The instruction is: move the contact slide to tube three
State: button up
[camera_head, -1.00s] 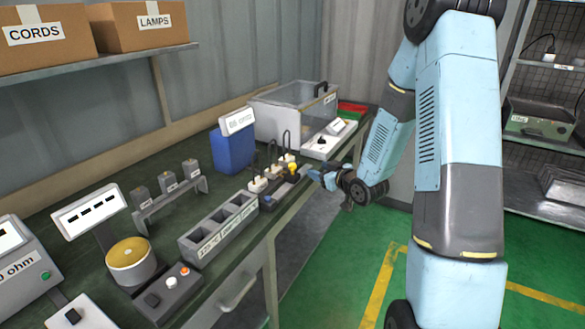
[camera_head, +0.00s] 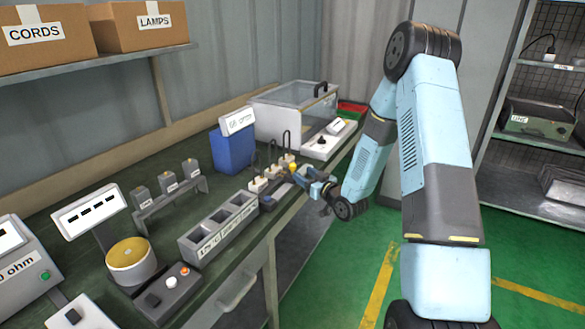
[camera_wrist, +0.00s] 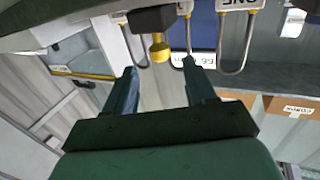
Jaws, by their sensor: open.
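The contact slide is a dark block with a yellow knob (camera_head: 292,167), on the rail at the bench's front edge. In the wrist view the yellow knob (camera_wrist: 159,48) hangs upside down from the dark block (camera_wrist: 153,20). My gripper (camera_head: 304,178) is open just in front of it; in the wrist view the knob lies between and just beyond the fingertips (camera_wrist: 159,66). No contact shows. Behind the rail stand white tube bases with bent dark tubes (camera_head: 286,139). The wrist view shows a base labelled ONE (camera_wrist: 236,5) on the right; tube three's label is not readable.
A blue container (camera_head: 232,152) with a sign stands behind the tubes. A grey compartment tray (camera_head: 218,228) lies left of the rail, and a clear-walled tank (camera_head: 285,112) stands behind. Open floor (camera_head: 345,255) lies in front of the bench.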

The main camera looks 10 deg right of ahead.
aim_at(295, 168)
jog(key=x, duration=0.7)
jog(key=shift+w+a, duration=0.1)
jog(key=shift+w, duration=0.15)
jog(key=shift+c, duration=0.2)
grip_shut()
